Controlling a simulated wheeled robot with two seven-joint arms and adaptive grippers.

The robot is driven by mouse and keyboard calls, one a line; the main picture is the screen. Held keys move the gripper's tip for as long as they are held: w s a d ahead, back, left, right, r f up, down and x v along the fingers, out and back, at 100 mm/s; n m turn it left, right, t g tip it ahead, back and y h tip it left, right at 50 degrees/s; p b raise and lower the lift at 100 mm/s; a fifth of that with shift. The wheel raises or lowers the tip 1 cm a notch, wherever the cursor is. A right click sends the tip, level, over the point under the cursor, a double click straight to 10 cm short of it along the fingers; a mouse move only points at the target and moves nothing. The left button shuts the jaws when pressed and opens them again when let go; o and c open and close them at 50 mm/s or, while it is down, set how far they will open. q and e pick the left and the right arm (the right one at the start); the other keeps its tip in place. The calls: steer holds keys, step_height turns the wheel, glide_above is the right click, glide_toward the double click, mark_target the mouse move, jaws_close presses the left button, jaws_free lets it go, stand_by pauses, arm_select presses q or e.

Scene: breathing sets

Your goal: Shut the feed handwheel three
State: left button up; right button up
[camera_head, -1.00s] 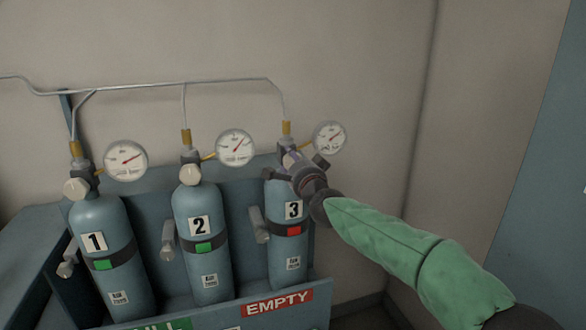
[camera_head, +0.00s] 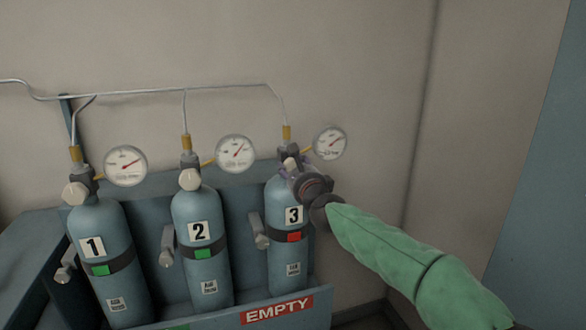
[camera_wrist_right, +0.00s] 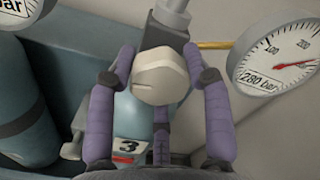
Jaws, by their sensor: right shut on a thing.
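Cylinder three (camera_head: 285,265) is the rightmost blue cylinder, with a "3" label and a red tag. Its pale, faceted feed handwheel (camera_wrist_right: 162,80) shows in the middle of the right wrist view; in the head view my gripper covers most of it. My right gripper (camera_wrist_right: 160,70) has its purple, dark-tipped fingers around the handwheel, shut on it. In the head view the right gripper (camera_head: 291,168) reaches the top of cylinder three from the right, with my green-sleeved arm behind it. My left gripper is not in view.
Cylinder one (camera_head: 108,265) and cylinder two (camera_head: 203,265) stand to the left with their own pale handwheels. Gauge three (camera_head: 330,142) sits close beside my gripper. Pipes run along the wall above. The rack's front carries an "EMPTY" sign (camera_head: 277,310).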

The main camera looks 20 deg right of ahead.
steer(key=m, duration=0.5)
steer(key=shift+m, duration=0.3)
steer(key=m, duration=0.4)
steer(key=shift+f+m, duration=0.15)
steer(key=shift+m, duration=0.15)
steer(key=m, duration=0.5)
steer(key=shift+a+f, duration=0.1)
steer(key=shift+a+f+m, duration=0.1)
steer(key=shift+m, duration=1.9)
steer(key=shift+f, duration=0.1)
steer(key=o, duration=1.1)
steer(key=shift+o, duration=0.3)
steer(key=shift+r, duration=0.3)
steer(key=shift+s, duration=0.1)
